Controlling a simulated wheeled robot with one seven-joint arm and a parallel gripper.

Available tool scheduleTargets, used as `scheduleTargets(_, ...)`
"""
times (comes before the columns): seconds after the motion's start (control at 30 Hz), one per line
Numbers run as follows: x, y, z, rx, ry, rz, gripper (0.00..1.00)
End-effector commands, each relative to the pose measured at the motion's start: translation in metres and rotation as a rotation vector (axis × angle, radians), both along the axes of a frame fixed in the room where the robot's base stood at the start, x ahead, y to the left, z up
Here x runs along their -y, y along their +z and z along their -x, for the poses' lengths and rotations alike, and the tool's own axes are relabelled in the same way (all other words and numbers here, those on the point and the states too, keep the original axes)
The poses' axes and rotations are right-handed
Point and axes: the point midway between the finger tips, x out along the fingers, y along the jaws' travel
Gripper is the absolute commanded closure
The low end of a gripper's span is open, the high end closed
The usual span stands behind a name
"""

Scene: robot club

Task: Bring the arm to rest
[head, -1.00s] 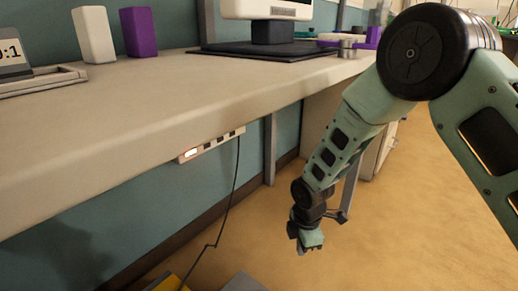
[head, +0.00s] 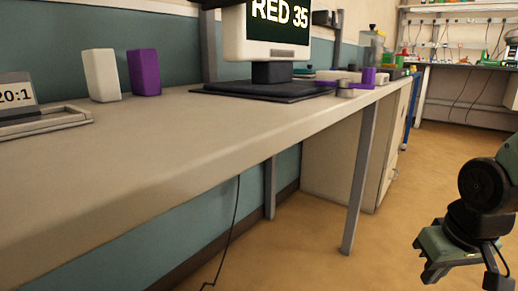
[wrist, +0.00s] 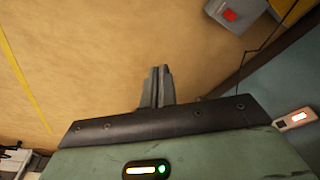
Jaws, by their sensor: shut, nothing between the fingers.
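My gripper (wrist: 159,75) shows in the wrist view with its two grey fingers together and nothing between them. It points over bare tan floor, apart from any object. In the head view, part of my green and black arm shows at the lower right edge, in front of the floor and to the right of the bench. The rest of the arm is cut off by the frame.
A long bench (head: 190,150) runs along the left, with a grey leg (head: 360,180) near my arm. A monitor (head: 272,32), white block (head: 101,76) and purple block (head: 144,72) stand on it. A grey box with a red button (wrist: 230,15) lies on the floor. Open floor (head: 440,160) lies ahead.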

Motion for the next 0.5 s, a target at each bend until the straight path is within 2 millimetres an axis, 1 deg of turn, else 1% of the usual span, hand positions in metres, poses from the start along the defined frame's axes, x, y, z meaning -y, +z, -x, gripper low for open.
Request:
scheduleTargets(0.03, -0.016, 0.014, 0.003, -0.010, 0.047, -0.003, 1.00)
scheduleTargets(0.17, -0.049, 0.030, 0.017, -0.039, 0.150, -0.006, 1.00)
scheduleTargets(0.27, -0.075, 0.044, 0.030, -0.064, 0.232, -0.008, 1.00)
scheduleTargets(0.37, -0.100, 0.059, 0.048, -0.091, 0.324, -0.004, 1.00)
scheduleTargets(0.5, -0.134, 0.082, 0.081, -0.132, 0.461, 0.008, 1.00)
